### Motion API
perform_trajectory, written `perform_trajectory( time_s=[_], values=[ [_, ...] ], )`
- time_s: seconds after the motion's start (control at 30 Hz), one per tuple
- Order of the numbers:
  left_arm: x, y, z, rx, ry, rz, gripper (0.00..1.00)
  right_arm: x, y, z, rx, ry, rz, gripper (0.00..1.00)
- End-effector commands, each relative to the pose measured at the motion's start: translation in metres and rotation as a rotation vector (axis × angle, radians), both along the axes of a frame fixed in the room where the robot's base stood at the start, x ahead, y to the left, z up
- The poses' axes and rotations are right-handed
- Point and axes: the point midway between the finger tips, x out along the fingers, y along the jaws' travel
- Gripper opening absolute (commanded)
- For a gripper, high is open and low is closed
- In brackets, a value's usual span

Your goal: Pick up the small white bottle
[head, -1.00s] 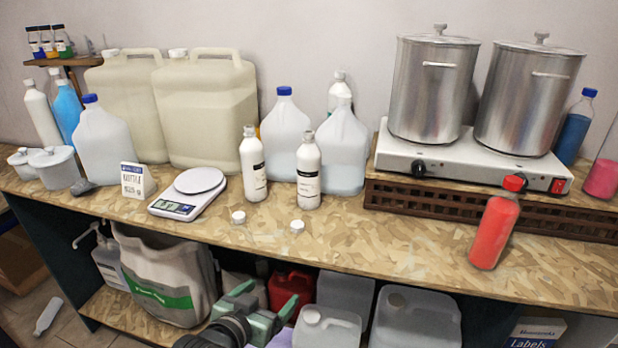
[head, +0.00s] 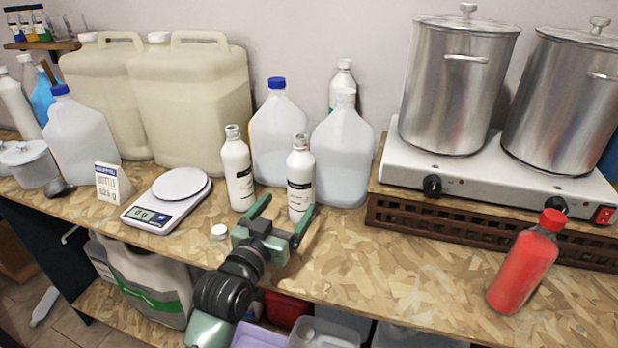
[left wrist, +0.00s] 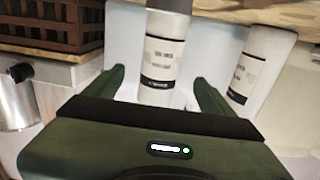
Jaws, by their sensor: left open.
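Two small white bottles with dark label bands stand upright side by side on the bench in the head view, one on the left (head: 238,172) and one on the right (head: 300,172). My left gripper (head: 287,210) is open and empty, just in front of the right bottle, fingers pointing at it. In the left wrist view, this bottle (left wrist: 165,52) shows between the spread fingers (left wrist: 160,80), with no visible grip on it. The other bottle (left wrist: 258,65) is outside the fingers to the right. My right gripper is not in view.
Large jugs (head: 281,135) stand close behind the bottles. A scale (head: 165,205) and a loose white cap (head: 219,231) are to the left. A hotplate with two pots (head: 460,90) and a red bottle (head: 523,265) are to the right. The front middle of the bench is clear.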

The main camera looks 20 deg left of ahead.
Motion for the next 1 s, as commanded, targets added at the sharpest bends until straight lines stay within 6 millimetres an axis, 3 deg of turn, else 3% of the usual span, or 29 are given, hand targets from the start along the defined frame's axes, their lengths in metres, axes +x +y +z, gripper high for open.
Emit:
perform_trajectory(
  time_s=[0.53, 0.83, 0.87, 1.0],
  values=[
    [0.068, -0.007, 0.006, -0.001, 0.0, -0.001, 0.85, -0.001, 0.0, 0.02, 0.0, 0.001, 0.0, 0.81],
    [0.075, -0.007, 0.004, 0.0, 0.0, -0.001, 0.85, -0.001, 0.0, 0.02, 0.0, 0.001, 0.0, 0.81],
    [0.075, -0.007, 0.004, 0.0, 0.0, -0.001, 0.82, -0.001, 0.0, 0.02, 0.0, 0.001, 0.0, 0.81],
    [0.075, -0.007, 0.004, 0.0, 0.0, -0.001, 0.43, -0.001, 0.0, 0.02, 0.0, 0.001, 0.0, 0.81]
  ],
)
